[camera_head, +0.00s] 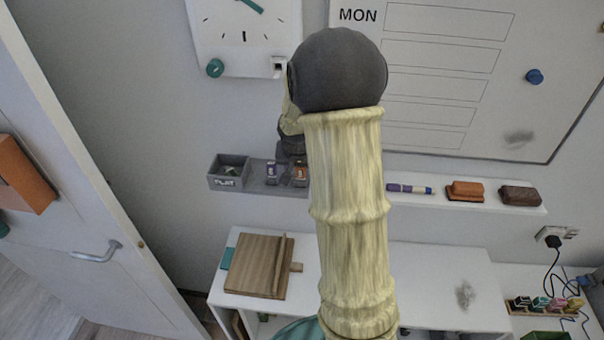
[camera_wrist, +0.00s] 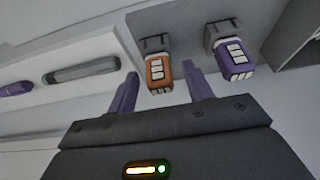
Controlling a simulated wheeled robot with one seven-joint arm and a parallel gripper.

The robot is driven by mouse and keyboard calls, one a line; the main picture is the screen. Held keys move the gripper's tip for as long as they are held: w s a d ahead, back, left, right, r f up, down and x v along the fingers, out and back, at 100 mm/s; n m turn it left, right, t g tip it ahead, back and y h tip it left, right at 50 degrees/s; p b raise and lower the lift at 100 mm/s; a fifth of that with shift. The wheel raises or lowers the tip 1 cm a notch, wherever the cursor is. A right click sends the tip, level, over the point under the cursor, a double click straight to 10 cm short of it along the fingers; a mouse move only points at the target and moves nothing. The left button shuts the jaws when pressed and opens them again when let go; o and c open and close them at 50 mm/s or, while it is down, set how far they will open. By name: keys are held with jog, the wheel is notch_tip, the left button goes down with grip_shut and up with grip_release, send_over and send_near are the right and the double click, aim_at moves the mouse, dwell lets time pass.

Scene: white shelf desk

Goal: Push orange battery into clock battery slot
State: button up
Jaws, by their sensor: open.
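The orange battery (camera_wrist: 158,73) sits in a grey holder on the wall ledge, and it also shows in the head view (camera_head: 301,173). My gripper (camera_wrist: 159,70) is open, its two purple fingers on either side of the orange battery, apparently without closing on it. In the head view my arm hides most of the gripper. A purple battery (camera_wrist: 234,62) sits in the neighbouring holder. The white clock (camera_head: 235,55) hangs on the wall above, with a small slot (camera_head: 278,67) at its lower right corner, partly beside my arm. The slot's inside is too small to read.
A grey bin (camera_head: 228,172) stands on the ledge left of the batteries. A marker (camera_head: 410,189), an orange eraser (camera_head: 465,191) and a brown eraser (camera_head: 520,196) lie to the right. A wooden board (camera_head: 255,265) is on the desk below. A whiteboard (camera_head: 480,100) hangs at right.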

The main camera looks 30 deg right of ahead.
dwell(0.4)
jog(key=c, duration=1.1)
jog(key=shift+o, duration=0.2)
notch_tip(320, 180, up, 10)
jog(key=b, duration=0.2)
jog(key=shift+b, duration=0.4)
